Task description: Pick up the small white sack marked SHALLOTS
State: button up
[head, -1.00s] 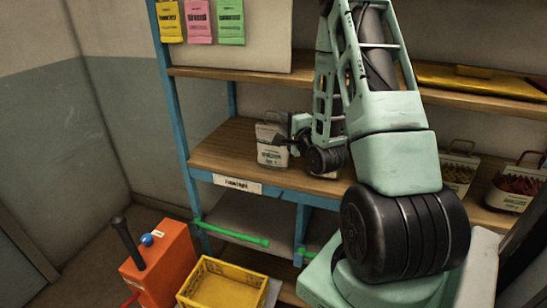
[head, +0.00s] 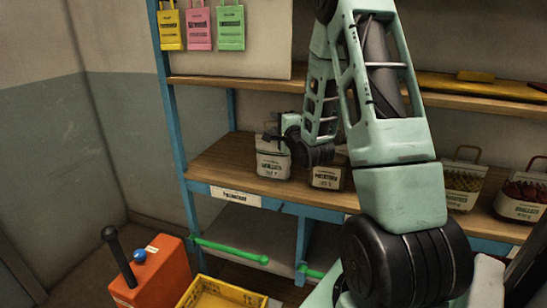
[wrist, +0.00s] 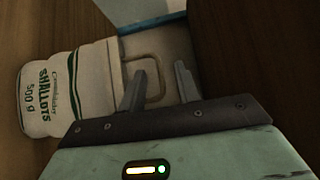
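The small white sack (head: 273,160) stands on the wooden shelf in the head view. In the wrist view the sack (wrist: 65,95) lies sideways in the picture at left, with green SHALLOTS and 500 g print and a thin loop handle (wrist: 159,70) at its top. My gripper (wrist: 160,80) is open, its two fingers apart. One finger overlaps the handle loop in the picture; I cannot tell whether it touches it. In the head view my gripper (head: 273,135) is at the sack's top, partly hiding the handle.
Another small sack (head: 327,176) stands just right, partly behind my arm. An upper shelf (head: 205,82) runs above. A yellow crate (head: 222,294) and an orange box (head: 152,275) are below.

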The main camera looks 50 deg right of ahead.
jog(key=p+x, duration=0.2)
jog(key=x, duration=0.2)
grip_shut()
dwell(1.4)
